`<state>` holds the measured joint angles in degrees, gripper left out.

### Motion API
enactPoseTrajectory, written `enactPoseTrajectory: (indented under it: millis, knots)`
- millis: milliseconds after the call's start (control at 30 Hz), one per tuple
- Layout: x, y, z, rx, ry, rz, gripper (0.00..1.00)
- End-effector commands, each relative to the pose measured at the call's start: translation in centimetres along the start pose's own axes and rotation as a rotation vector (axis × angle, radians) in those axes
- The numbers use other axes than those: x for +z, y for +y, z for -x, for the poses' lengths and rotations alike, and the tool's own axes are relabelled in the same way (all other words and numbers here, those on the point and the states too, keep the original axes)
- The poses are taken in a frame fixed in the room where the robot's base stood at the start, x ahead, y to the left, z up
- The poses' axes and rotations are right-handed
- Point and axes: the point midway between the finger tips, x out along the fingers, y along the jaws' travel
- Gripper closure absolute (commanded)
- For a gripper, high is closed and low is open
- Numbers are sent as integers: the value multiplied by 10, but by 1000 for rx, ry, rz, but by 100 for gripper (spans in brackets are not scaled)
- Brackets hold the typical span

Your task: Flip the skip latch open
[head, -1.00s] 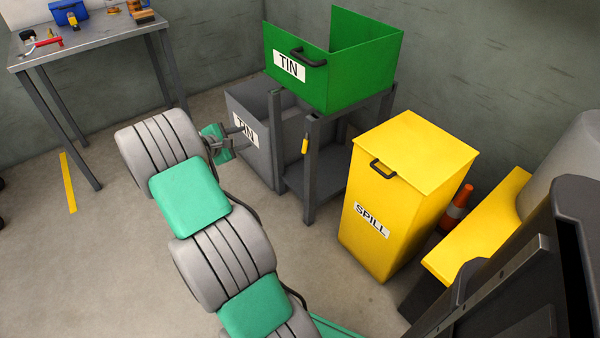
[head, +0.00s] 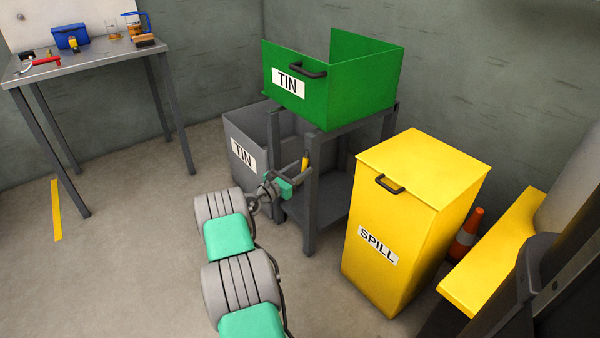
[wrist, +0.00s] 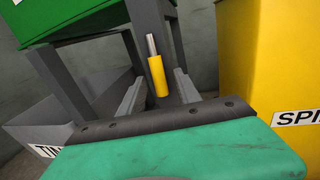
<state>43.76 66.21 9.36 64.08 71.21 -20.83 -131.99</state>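The skip latch (head: 306,161) is a small yellow-sleeved lever on the front post of the grey stand (head: 328,190), under the green TIN skip (head: 345,85). In the wrist view the latch (wrist: 157,76) hangs down the post, slightly tilted, with a bare metal stem at its top. My gripper (wrist: 158,92) is open, its two pale fingers apart on either side of the latch in the picture. I cannot tell whether they touch it. In the head view my gripper (head: 297,177) is right by the post, just below the latch, its fingers partly hidden.
A grey TIN bin (head: 241,135) stands left of the stand, close to my wrist. A yellow SPILL bin (head: 400,225) is close on the right, with an orange cone (head: 467,235) behind it. A metal table (head: 100,65) with tools is far left. The left floor is clear.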

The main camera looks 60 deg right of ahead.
Motion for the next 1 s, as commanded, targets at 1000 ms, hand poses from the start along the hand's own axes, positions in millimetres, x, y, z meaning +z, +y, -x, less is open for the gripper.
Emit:
enactPoseTrajectory:
  millis: [1000]
  knots:
    - [0,0,1,0,1,-1,100]
